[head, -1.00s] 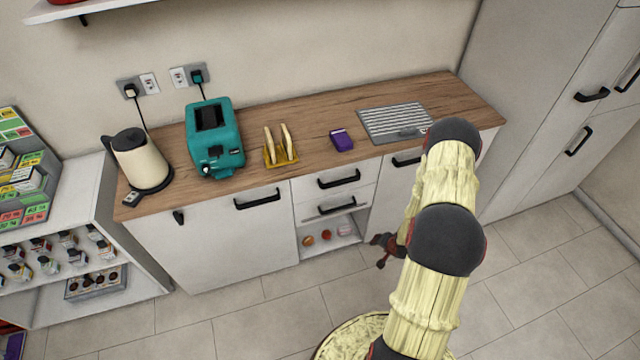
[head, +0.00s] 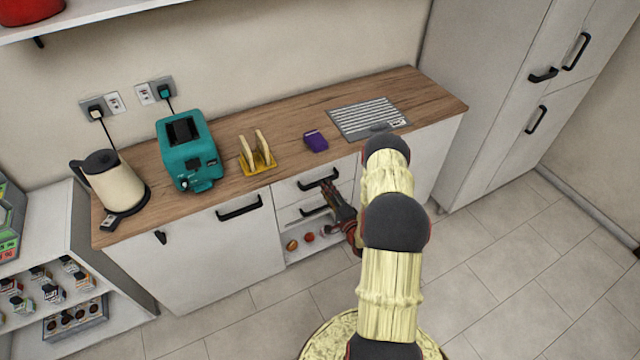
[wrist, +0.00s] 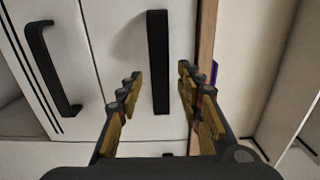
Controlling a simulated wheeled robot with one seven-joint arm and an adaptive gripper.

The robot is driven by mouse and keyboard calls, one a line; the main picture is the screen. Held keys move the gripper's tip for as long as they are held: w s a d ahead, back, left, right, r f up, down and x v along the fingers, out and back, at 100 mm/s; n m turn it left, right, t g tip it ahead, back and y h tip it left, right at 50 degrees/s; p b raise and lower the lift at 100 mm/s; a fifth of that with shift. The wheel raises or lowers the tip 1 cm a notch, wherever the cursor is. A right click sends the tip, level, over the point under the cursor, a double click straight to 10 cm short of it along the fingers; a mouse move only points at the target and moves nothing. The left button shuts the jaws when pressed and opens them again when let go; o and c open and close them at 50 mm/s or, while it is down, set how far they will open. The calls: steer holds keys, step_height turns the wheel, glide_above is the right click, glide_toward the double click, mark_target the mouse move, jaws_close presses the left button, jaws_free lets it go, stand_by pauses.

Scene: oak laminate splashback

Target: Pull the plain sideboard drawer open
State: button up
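The sideboard has two white drawers, one above the other, both shut. The upper drawer (head: 292,191) has a black bar handle (head: 318,180), and the lower drawer has a similar handle (head: 314,211). My gripper (head: 338,188) is in front of the drawers, at the right end of the handles. In the wrist view my gripper (wrist: 158,76) is open and empty. The upper handle (wrist: 158,62) lines up with the gap between its fingers, apart from both; how far ahead it is I cannot tell. The lower handle (wrist: 52,68) lies left of the fingers.
The wooden worktop (head: 290,140) carries a kettle (head: 112,182), a teal toaster (head: 187,150), a toast rack (head: 256,158) and a purple box (head: 316,141). An open shelf with small round items (head: 309,237) is below the drawers. The tiled floor at right is clear.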

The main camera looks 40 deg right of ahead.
steer(key=shift+b+x, duration=0.3)
steer(key=shift+x, duration=2.1)
steer(key=c, duration=0.4)
jaws_close()
steer(key=shift+f, duration=0.1)
